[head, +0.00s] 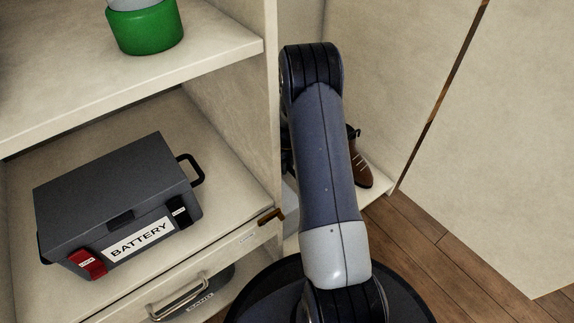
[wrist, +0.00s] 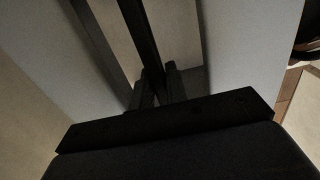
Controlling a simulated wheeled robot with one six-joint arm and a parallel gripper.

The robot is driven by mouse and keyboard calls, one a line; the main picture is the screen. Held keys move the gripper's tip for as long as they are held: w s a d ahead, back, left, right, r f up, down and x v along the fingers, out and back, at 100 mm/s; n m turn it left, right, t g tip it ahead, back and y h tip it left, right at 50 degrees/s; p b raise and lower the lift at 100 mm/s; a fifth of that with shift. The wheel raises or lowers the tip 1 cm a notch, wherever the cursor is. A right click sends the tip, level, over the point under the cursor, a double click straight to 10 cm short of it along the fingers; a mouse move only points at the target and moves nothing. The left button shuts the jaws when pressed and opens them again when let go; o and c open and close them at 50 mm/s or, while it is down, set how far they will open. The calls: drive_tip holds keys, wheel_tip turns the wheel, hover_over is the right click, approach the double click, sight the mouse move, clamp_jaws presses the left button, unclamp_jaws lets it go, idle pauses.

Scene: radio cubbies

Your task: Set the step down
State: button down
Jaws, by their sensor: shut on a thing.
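My gripper (wrist: 157,88) shows in the wrist view, its two dark fingers close together. They are shut on a thin black bar (wrist: 139,30), which runs from between the fingertips up past the top edge. The bar seems to be part of the step; the rest of it is out of view or too dark to make out. A second dark bar (wrist: 92,25) slants at the upper left. In the head view my arm reaches away beside the cabinet's upright, and my gripper and the step are hidden behind it.
Left, a cabinet shelf (head: 60,278) holds a grey battery box (head: 105,185); a green-based container (head: 147,30) stands above. A drawer handle (head: 178,298) sticks out below. A brown shoe (head: 362,172) stands behind my arm. Wooden floor (head: 410,235) is clear at right, before a pale panel (head: 500,150).

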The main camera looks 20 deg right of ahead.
drive_tip(key=c, duration=1.4)
unclamp_jaws()
drive_tip(key=shift+f, duration=0.1)
wheel_tip(320, 180, up, 12)
drive_tip(key=p, duration=0.5)
drive_tip(key=shift+p, duration=0.4)
drive_tip(key=shift+r, duration=0.2)
